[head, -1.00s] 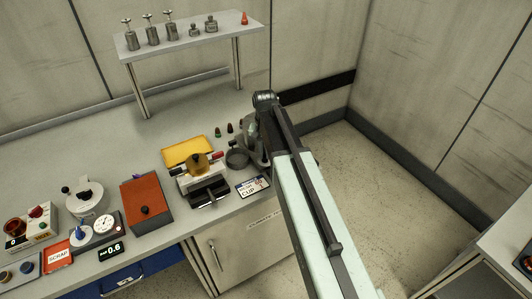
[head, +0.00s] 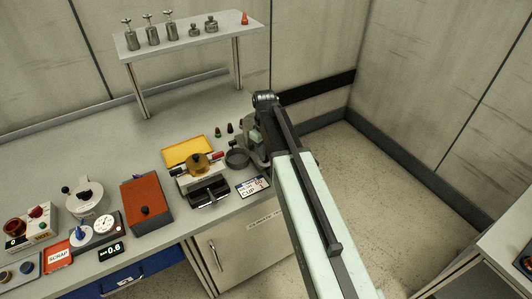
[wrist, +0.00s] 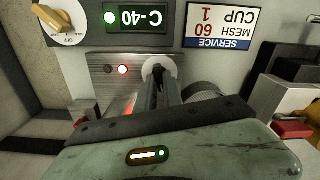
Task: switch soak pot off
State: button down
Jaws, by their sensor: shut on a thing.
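In the wrist view, my gripper (wrist: 160,92) points at a grey metal panel (wrist: 105,60). Its dark fingers are close together at a white round knob (wrist: 151,65) and shut on it; they cover most of it. A lit red lamp (wrist: 123,70) and a dark lamp (wrist: 108,69) sit to its left. No label naming the soak pot is readable. In the head view, my arm hides my gripper and part of a grey appliance (head: 253,145) at the bench's right end.
In the head view, a grey cup (head: 237,158), a yellow tray (head: 188,145) and a rust-coloured box (head: 147,196) stand to the left.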

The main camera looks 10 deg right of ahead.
jog(key=n, duration=0.6)
jog(key=shift+d, duration=0.1)
dwell(0.5)
jog(key=shift+w, duration=0.1)
jog(key=c, duration=1.5)
grip_release()
jog(key=shift+d, duration=0.1)
jog(key=shift+r+p, duration=0.55)
jog(key=shift+p, duration=0.05)
notch_tip(320, 180, up, 7)
jog(key=p, duration=0.7)
jog(key=shift+f, duration=0.1)
